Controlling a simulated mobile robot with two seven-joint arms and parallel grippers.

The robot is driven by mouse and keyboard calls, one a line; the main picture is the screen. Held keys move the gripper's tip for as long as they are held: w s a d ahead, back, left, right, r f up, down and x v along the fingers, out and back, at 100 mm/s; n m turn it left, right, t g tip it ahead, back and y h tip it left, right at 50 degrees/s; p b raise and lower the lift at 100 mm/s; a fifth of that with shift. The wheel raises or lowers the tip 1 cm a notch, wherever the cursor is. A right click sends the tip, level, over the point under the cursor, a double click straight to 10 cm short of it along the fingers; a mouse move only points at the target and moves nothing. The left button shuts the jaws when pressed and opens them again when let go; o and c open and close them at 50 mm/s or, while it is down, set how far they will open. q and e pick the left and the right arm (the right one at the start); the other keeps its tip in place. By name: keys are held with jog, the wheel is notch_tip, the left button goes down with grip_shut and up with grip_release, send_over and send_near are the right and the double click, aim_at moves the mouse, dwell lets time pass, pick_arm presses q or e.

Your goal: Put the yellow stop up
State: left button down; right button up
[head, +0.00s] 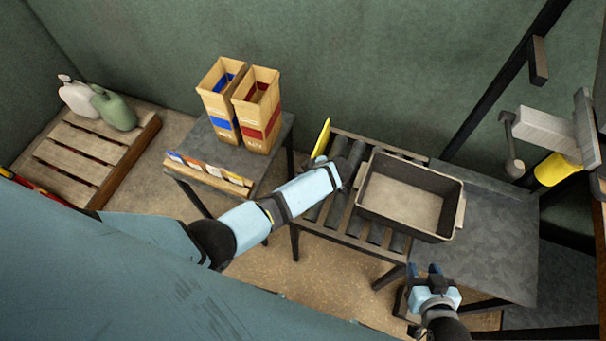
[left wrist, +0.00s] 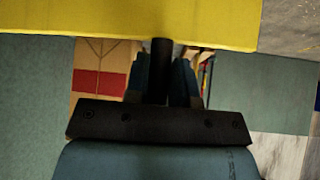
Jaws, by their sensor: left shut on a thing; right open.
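The yellow stop (head: 321,139) stands up at the left end of the roller conveyor (head: 345,155); from the head it shows as a narrow upright plate. In the left wrist view its yellow plate (left wrist: 130,22) spans the top, with a dark rod below it. My left gripper (left wrist: 161,72) is shut on that rod, one blue finger on each side. In the head view my left arm reaches over the conveyor and its fingertips are hidden. My right gripper (head: 434,270) is open and empty, in front of the conveyor's right end.
A grey bin (head: 443,184) sits on the rollers. A bare grey table (head: 485,235) adjoins on the right, below a wall fixture with a yellow part (head: 557,170). Two paper bags (head: 258,115) stand on a side table. A pallet (head: 85,160) with jugs is far left.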

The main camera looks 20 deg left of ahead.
pick_arm(q)
jog(key=shift+w+d+r, duration=0.1)
jog(key=shift+w+r, duration=0.2)
jog(key=shift+w, duration=0.1)
jog(key=c, duration=1)
grip_release()
jog(key=shift+f, duration=0.1)
jog(key=shift+o, duration=0.2)
jog(key=shift+s+f, duration=0.15)
pick_arm(e)
jog(key=shift+w, duration=0.1)
